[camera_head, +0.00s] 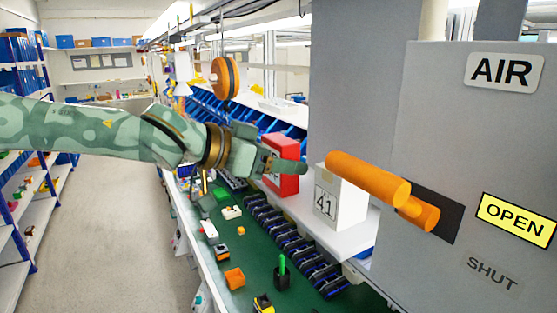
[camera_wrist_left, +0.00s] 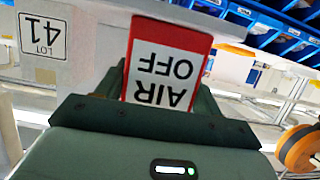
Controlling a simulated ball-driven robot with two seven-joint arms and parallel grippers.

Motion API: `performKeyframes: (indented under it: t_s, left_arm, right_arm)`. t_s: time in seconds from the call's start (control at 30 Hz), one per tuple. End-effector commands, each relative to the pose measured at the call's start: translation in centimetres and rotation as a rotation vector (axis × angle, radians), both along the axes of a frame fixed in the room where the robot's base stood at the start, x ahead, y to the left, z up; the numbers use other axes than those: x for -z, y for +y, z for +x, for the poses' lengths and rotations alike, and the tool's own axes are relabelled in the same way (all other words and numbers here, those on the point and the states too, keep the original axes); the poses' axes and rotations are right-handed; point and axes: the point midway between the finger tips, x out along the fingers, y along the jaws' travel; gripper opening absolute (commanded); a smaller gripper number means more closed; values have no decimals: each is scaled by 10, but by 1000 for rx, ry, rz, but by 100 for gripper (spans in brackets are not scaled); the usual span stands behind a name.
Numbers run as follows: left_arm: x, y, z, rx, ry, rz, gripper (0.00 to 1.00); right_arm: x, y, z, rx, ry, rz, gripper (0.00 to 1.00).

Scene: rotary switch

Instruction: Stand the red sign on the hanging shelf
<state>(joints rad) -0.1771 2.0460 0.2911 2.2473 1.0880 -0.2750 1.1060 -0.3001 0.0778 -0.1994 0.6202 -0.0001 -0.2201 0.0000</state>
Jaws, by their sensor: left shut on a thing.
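The red sign (camera_head: 285,163) is upright at the far left end of the white hanging shelf (camera_head: 342,239), partly behind my fingers. In the left wrist view the sign (camera_wrist_left: 166,62) shows a red border and a white panel reading "AIR OFF", upside down in that picture. My left gripper (camera_head: 284,165) comes in from the left and is shut on the sign. Whether the sign's base touches the shelf is hard to tell. My right gripper is not in view.
A white box marked 41 (camera_head: 340,196) stands on the shelf to the right of the sign; it also shows in the left wrist view (camera_wrist_left: 42,37). An orange handle (camera_head: 368,179) sticks out from a grey panel (camera_head: 440,110) with AIR, OPEN and SHUT labels. A green bench with small parts lies below.

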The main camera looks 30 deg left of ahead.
Motion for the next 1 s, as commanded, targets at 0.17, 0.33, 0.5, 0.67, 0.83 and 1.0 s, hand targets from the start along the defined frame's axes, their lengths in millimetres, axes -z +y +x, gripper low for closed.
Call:
performKeyframes:
  t_s: [0.17,0.33,0.5,0.67,0.83,1.0]
  left_arm:
    - [-1,0,0,0,-1,0,43]
    - [2,0,0,0,0,1,81]
    - [2,0,0,0,0,1,89]
    - [1,0,0,0,0,1,89]
    - [-7,4,-7,0,-4,3,89]
    - [-18,14,-26,-1,-6,-2,89]
  right_arm:
    - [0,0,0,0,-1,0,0]
    - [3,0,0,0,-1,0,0]
    - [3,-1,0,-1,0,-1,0]
    - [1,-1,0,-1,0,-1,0]
    - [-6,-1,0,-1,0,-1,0]
    - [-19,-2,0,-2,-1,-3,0]
